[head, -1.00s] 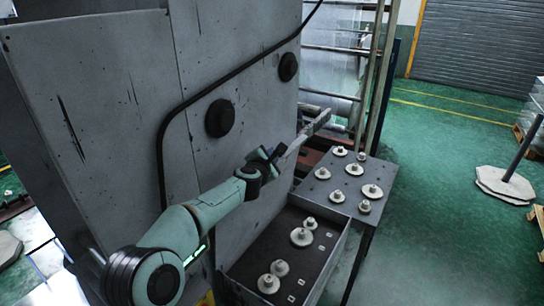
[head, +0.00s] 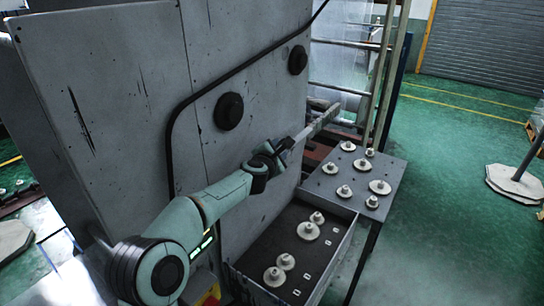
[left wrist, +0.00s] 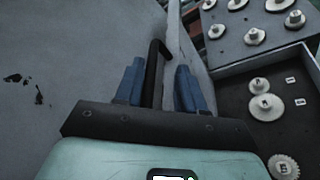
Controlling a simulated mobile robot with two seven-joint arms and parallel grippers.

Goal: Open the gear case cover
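The gear case cover appears to be the large grey scratched panel (head: 130,75) with two round black knobs, one at the middle (head: 229,110) and one at the upper right (head: 298,60). It stands upright and looks closed. My left gripper (head: 278,150) is beside its right lower part. In the left wrist view, the blue fingers of my left gripper (left wrist: 158,88) are apart. A black bar with a bent top (left wrist: 154,70) shows between them, with gaps visible on both sides; contact cannot be seen. My right gripper is not in view.
A metal rack (head: 385,60) is behind.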

